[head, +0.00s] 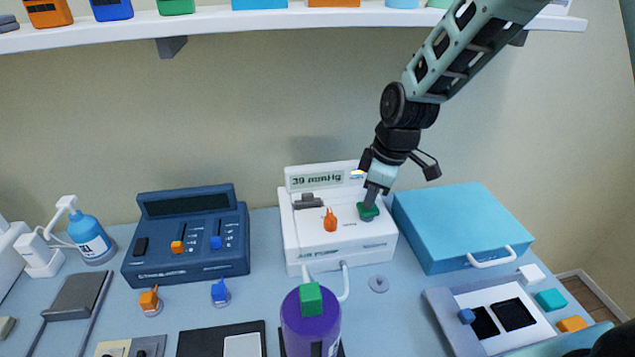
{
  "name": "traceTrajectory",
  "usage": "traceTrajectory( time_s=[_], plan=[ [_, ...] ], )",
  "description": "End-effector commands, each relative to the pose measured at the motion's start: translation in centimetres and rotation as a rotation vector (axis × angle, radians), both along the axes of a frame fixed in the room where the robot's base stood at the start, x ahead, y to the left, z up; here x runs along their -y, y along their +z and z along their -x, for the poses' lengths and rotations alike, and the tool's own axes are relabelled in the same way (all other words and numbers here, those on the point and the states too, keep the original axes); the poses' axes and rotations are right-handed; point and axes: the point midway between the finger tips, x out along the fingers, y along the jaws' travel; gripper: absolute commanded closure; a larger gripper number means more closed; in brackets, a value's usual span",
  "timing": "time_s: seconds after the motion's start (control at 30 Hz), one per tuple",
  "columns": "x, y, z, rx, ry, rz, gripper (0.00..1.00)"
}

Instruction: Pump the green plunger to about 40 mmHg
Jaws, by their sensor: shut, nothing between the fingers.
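The white air pump (338,241) stands on the table at the centre of the head view. Its display (317,181) reads 39 mmHg. The green plunger (368,212) sits on the right of the pump's top, low against the housing. My gripper (370,198) is shut and points down onto the plunger, its tips at or just above the green top; I cannot tell whether they touch. An orange knob (330,221) and a dark grey switch (307,201) are left of the plunger. A white hose (345,283) comes off the pump's front.
A blue case (455,222) stands close on the pump's right, and a dark blue console (187,237) on its left. A purple cylinder with a green top (311,318) stands in front. A white shelf (250,22) with several boxes runs above.

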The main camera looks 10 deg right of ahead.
Motion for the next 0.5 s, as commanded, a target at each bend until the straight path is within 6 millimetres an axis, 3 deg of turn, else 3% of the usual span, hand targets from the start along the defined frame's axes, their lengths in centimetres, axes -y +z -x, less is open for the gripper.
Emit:
traceTrajectory(
  time_s=[0.3,0.5],
  plan=[
    [0.00,-0.45,0.08,-0.003,0.000,0.001,1.00],
    [-0.01,0.43,0.07,-0.002,0.001,0.000,1.00]
  ],
)
